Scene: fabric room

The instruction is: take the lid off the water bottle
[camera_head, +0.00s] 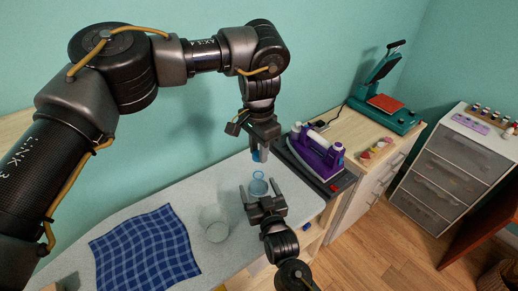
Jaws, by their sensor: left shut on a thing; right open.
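The water bottle (258,184) is a small, clear bluish vessel standing on the grey ironing surface. Its top looks uncovered. My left gripper (258,150) is above the bottle, pointing down and shut on a small blue lid (257,156). The lid is mostly hidden by the fingers and appears apart from the bottle. My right gripper (258,190) is low at the near side of the bottle. Its two fingers are open, one to each side of the bottle in the picture. Whether they touch it cannot be told.
A clear glass (214,224) stands left of my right gripper. A blue checked cloth (145,250) lies further left. A purple iron (317,150) sits on a dark stand (334,186) close on the right. A teal heat press (384,104) is at the back right.

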